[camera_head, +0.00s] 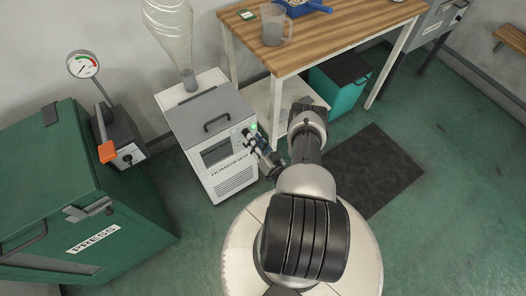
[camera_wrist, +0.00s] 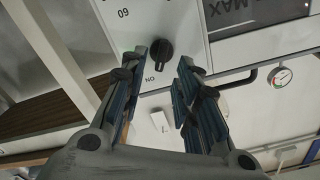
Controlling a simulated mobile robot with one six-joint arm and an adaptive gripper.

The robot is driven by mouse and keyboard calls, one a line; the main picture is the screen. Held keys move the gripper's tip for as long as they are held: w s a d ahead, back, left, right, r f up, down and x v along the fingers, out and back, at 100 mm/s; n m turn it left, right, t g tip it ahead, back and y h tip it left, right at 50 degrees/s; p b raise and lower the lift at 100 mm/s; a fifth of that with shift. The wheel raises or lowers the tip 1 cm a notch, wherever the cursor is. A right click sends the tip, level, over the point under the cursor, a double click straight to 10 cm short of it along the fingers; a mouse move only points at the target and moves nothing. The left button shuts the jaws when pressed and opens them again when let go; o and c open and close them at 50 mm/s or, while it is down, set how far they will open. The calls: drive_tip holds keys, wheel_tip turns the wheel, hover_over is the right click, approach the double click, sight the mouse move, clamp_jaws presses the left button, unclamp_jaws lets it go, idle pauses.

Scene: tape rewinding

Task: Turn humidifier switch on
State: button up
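The humidifier (camera_head: 234,179) is a white and grey box with a lid handle and a dark front window. A small green spot shows at the upper right of its front. In the wrist view, upside down, a black rotary knob (camera_wrist: 161,54) sits on its white panel, near the letters "ON" and a number that looks like 60. My gripper (camera_head: 257,146) is at the right side of the humidifier front and hides part of it. In the wrist view my gripper (camera_wrist: 164,62) is open, its fingertips either side of the knob. Contact cannot be told.
A green press (camera_head: 130,200) with a gauge (camera_head: 83,65) and an orange-handled control box (camera_head: 121,140) stands left. A wooden table (camera_head: 330,35) with a jug (camera_head: 272,29) stands behind. A teal bin (camera_head: 341,91) is beneath it. A dark mat (camera_head: 372,172) lies on the open floor right.

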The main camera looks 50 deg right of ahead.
drive_tip(key=v, duration=0.9)
idle(0.3)
